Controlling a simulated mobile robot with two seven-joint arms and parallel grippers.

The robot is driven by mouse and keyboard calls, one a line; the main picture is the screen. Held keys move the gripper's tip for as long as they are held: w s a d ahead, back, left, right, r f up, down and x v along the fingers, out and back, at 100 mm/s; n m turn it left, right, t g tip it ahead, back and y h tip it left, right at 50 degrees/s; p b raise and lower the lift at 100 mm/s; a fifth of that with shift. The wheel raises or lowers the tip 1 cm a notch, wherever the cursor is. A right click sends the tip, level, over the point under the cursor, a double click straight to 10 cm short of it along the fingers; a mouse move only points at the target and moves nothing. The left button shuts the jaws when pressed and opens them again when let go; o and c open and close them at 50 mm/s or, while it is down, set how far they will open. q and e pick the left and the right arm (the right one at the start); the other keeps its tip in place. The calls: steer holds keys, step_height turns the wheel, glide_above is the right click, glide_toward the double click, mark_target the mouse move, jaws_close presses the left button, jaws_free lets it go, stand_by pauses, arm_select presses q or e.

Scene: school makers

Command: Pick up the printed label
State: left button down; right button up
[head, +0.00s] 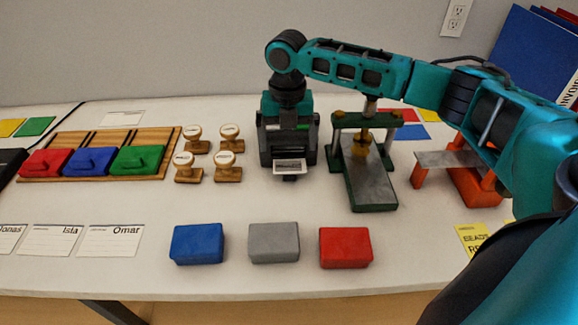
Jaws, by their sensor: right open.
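The printed label (290,167) is a small white slip with dark print, lying at the front of a dark label printer (288,177) in the middle of the table. My right gripper (289,148) points down from its teal wrist directly over the printer and just behind the label. Its jaws are open, with the label apart from them as far as I can see. The dark fingers blend with the dark printer, so the exact gap to the label is hard to tell. The gripper hides much of the printer. My left gripper is out of view.
A green press (372,192) stands close right of the printer, and wooden-handled stamps (229,172) stand close left. Blue (197,243), grey (273,242) and red (345,247) blocks lie in front. An orange-legged stand (470,185) is at right. Bare table lies between printer and blocks.

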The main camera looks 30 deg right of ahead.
mark_target(289, 166)
steer(key=f, duration=0.4)
steer(key=shift+s+d+f, duration=0.1)
steer(key=shift+s+f, duration=0.1)
steer(key=shift+f, duration=0.15)
steer(key=shift+f+b, duration=0.25)
steer(key=shift+b, duration=0.05)
steer(key=shift+f+p, duration=0.25)
steer(key=shift+p, duration=0.2)
steer(key=shift+c, duration=0.2)
steer(key=c, duration=0.9)
